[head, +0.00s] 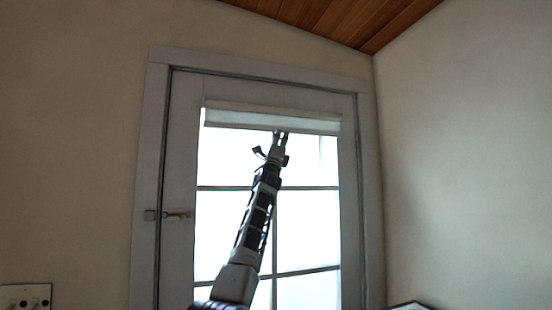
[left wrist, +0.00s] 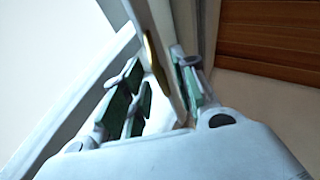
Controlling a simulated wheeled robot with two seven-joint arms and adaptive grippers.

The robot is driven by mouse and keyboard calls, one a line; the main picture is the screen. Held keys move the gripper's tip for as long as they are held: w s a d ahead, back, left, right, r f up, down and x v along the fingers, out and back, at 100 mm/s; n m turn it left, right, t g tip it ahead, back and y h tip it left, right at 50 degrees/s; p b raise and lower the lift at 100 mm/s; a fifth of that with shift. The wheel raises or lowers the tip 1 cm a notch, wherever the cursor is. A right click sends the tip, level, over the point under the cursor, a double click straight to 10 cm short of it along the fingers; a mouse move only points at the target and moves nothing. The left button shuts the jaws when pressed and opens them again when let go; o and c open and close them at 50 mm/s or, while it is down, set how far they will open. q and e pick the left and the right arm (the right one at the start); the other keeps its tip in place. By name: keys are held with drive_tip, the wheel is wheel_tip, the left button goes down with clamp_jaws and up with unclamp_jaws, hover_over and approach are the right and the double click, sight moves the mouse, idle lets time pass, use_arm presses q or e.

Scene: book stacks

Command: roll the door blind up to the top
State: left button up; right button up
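The door blind (head: 270,117) is a pale band across the top of the door's window, rolled up near the top of the glass. My left gripper (head: 280,134) reaches up to its lower edge, a little right of the middle. In the left wrist view, a pale strip (left wrist: 168,45) with a brass-coloured oval piece (left wrist: 156,64) lies between the fingers of my left gripper (left wrist: 162,75). The fingers stand on both sides of it. I cannot tell whether both press on it. My right gripper is not in view.
A wall stands close on the right (head: 460,170). The wooden ceiling (head: 330,18) is above. A switch plate (head: 25,297) is at lower left.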

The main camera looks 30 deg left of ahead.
use_arm(q)
drive_tip(key=shift+s+a+f, duration=0.1)
drive_tip(key=shift+s+f, duration=0.15)
drive_tip(key=shift+f, duration=0.05)
drive_tip(key=v, duration=1)
drive_tip(key=shift+s+d+f, duration=0.2)
drive_tip(key=shift+d+f, duration=0.05)
drive_tip(key=shift+d, duration=0.05)
idle(0.5)
idle(0.6)
